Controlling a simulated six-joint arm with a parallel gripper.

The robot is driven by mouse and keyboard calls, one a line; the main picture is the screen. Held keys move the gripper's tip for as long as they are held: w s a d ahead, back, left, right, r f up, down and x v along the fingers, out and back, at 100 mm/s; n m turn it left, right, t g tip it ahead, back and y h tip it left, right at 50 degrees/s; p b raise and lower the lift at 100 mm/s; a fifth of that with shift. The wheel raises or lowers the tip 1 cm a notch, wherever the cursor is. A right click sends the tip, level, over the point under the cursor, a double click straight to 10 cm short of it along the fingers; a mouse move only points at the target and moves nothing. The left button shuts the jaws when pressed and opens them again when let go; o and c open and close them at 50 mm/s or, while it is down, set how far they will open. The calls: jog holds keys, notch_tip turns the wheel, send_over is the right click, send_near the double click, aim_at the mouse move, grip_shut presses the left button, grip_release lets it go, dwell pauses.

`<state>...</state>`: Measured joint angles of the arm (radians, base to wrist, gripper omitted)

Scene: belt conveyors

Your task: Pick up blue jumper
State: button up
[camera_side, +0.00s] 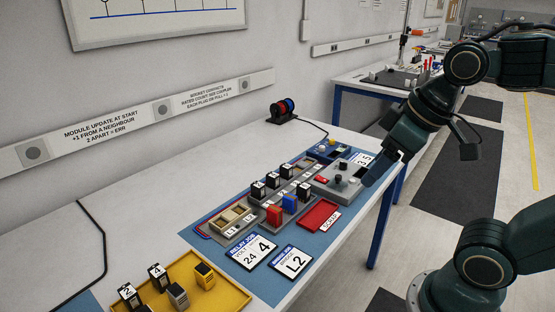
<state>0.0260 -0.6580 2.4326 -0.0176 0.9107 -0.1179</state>
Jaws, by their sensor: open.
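The blue jumper (290,203) is a small blue block standing in the grey socket strip on the blue mat. It is just right of a red block (274,214) and below a row of black numbered modules (272,181). My gripper (376,172) is open, at the right end of the work mat, by the grey control box. It is up and to the right of the blue jumper, clearly apart from it. The fingertips are small here and partly blend with the background.
A red scrap tray (318,215) lies close to the right of the blue jumper. The grey box with black knobs (338,180) stands beyond it. A yellow tray (232,290) with several modules is at the lower left.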

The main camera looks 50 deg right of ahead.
jog(key=w+d+n+g, duration=0.15)
jog(key=w+n, duration=0.25)
jog(key=w, duration=0.4)
jog(key=w+d+n+g, duration=0.1)
jog(key=w+d+n, duration=0.25)
jog(key=w, duration=0.45)
jog(key=w+d+f+n+g+y, duration=0.1)
jog(key=w+d+f+n, duration=0.4)
jog(key=f, duration=0.3)
jog(key=w+d+f+n+g, duration=0.2)
jog(key=w+d+f+n, duration=0.3)
jog(key=w+d+f, duration=0.1)
jog(key=shift+w+f+y, duration=0.4)
jog(key=shift+w+f, duration=0.5)
jog(key=shift+w, duration=0.05)
jog(key=shift+a, duration=0.1)
send_over(291, 197)
jog(key=d, duration=0.1)
notch_tip(291, 197, down, 7)
jog(key=shift+w+f, duration=0.1)
jog(key=shift+f, duration=0.6)
jog(key=shift+a, duration=0.1)
